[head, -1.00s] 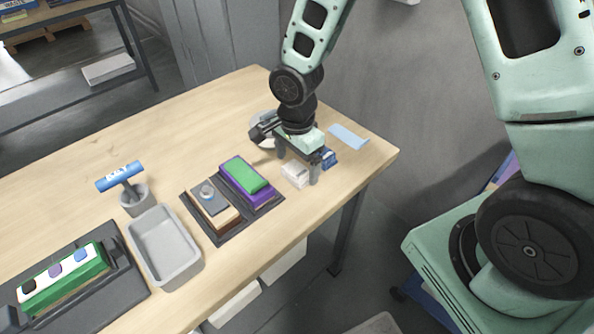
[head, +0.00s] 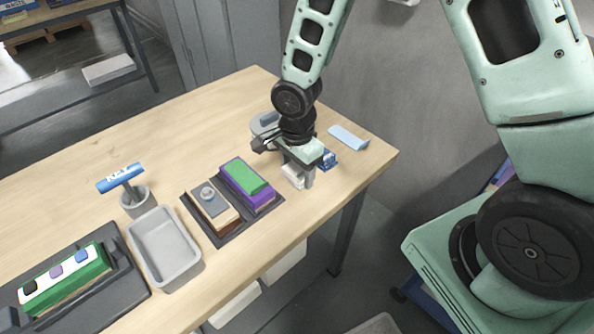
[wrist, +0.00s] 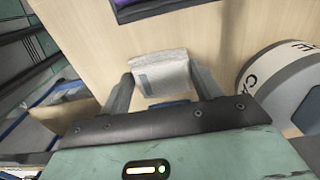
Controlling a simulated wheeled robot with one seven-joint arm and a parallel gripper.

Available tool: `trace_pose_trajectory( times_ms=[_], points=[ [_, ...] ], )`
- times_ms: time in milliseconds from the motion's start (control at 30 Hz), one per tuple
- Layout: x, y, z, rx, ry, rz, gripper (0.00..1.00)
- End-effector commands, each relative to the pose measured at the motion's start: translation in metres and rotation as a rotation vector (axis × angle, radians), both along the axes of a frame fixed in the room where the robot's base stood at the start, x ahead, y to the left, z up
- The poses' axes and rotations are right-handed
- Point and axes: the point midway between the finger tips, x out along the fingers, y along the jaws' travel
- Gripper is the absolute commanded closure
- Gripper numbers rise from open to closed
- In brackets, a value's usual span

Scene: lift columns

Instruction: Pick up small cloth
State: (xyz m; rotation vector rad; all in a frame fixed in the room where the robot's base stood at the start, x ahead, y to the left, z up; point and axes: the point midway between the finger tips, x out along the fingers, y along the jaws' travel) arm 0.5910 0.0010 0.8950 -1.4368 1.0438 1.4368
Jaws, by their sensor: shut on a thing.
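The small cloth is a white folded piece (wrist: 162,72) with a grey patch, seen between the two fingers in the wrist view. In the head view it shows as a small white shape (head: 293,176) near the table's front edge, partly hidden by a finger. My gripper (head: 301,180) points down there and is shut on this cloth, one finger on each side. The cloth appears at table height; I cannot tell whether it touches the table.
A blue item (head: 328,158) sits right beside my gripper, and a light blue flat piece (head: 348,137) lies behind. A round grey container (wrist: 285,85) stands close by. A dark tray (head: 226,236) with two blocks is to the left. The table's back left is clear.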

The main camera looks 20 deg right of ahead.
Motion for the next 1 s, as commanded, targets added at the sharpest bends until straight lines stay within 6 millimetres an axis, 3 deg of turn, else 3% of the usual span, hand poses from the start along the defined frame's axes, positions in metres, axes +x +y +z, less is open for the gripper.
trace_pose_trajectory(
  times_ms=[167, 600, 1000],
  points=[
    [0.001, 0.0, 0.015, 0.0, -0.004, -0.002, 0.59],
    [0.001, 0.0, 0.089, 0.001, -0.005, -0.001, 0.59],
    [0.0, 0.0, 0.099, 0.0, 0.0, -0.001, 0.59]
  ],
)
